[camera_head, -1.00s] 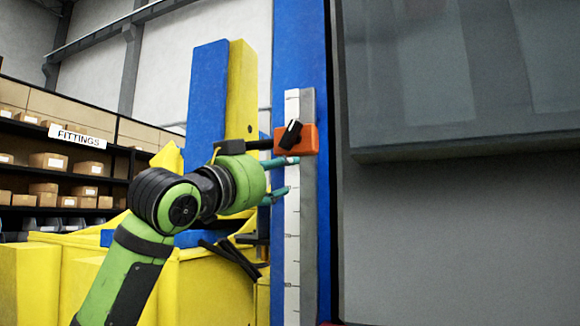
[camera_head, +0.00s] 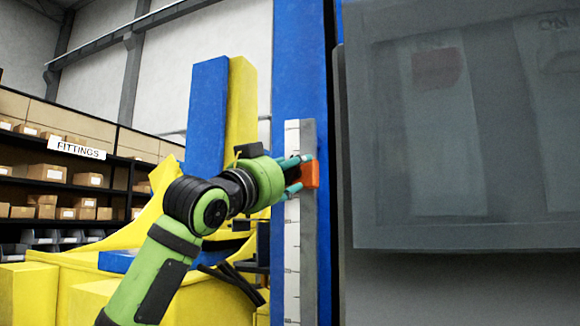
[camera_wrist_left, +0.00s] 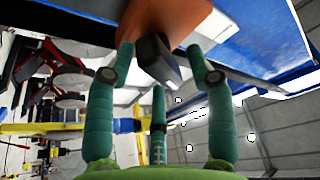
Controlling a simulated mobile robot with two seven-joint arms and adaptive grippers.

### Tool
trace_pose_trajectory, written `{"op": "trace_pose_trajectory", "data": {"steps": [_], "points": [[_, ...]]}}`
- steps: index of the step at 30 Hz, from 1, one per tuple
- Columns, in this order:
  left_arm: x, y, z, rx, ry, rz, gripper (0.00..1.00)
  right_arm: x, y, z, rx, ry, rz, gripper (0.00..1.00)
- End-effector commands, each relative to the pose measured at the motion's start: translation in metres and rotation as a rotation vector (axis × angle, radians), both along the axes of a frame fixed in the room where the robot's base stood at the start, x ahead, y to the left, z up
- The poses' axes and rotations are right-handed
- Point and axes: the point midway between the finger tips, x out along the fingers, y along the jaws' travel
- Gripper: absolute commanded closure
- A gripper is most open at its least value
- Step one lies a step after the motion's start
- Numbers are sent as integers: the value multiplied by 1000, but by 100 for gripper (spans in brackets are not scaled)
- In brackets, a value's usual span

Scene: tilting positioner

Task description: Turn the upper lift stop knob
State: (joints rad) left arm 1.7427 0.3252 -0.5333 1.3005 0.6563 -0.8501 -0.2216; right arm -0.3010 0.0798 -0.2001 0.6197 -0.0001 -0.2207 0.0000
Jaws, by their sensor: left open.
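The upper lift stop is an orange block (camera_head: 311,174) on the grey scale rail of the blue column. Its black knob (camera_wrist_left: 156,57) shows in the left wrist view, sticking out of the orange face. My left gripper (camera_head: 296,174) is at the block, its teal fingers open. In the left wrist view the open fingers (camera_wrist_left: 160,75) stand on both sides of the knob, with a third finger below it; I see no clear grip on it. My right gripper is not in view.
The graduated scale rail (camera_head: 292,245) runs down the blue column (camera_head: 300,60). A large grey panel (camera_head: 460,130) stands close on the right. Yellow machine parts (camera_head: 60,290) lie below my arm. Shelves with boxes (camera_head: 50,172) are at the far left.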

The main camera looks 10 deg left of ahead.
Motion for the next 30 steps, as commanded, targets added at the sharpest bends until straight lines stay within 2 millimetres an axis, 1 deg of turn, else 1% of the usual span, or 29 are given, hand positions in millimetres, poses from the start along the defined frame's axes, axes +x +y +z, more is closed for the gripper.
{"op": "trace_pose_trajectory", "data": {"steps": [2, 3, 5, 6, 7, 14, 20, 26, 30], "points": [[0, 0, -1, 0, 0, 0, 46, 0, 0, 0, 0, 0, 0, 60], [0, 0, -1, 0, 0, 0, 54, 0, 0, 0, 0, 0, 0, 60], [0, 0, -1, 0, 0, 0, 78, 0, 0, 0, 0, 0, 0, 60], [0, 0, -1, 0, 0, 0, 94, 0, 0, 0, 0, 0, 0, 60], [0, 0, -1, 0, 0, 0, 100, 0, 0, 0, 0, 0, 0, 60], [0, 0, -1, -4, 0, -1, 100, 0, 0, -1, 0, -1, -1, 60], [-1, -1, -1, -46, 8, -3, 100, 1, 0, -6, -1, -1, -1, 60], [-1, -2, -2, -160, 30, -4, 100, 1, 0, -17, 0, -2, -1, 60], [-1, -3, -2, -277, 52, -6, 100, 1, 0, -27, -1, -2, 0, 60]]}}
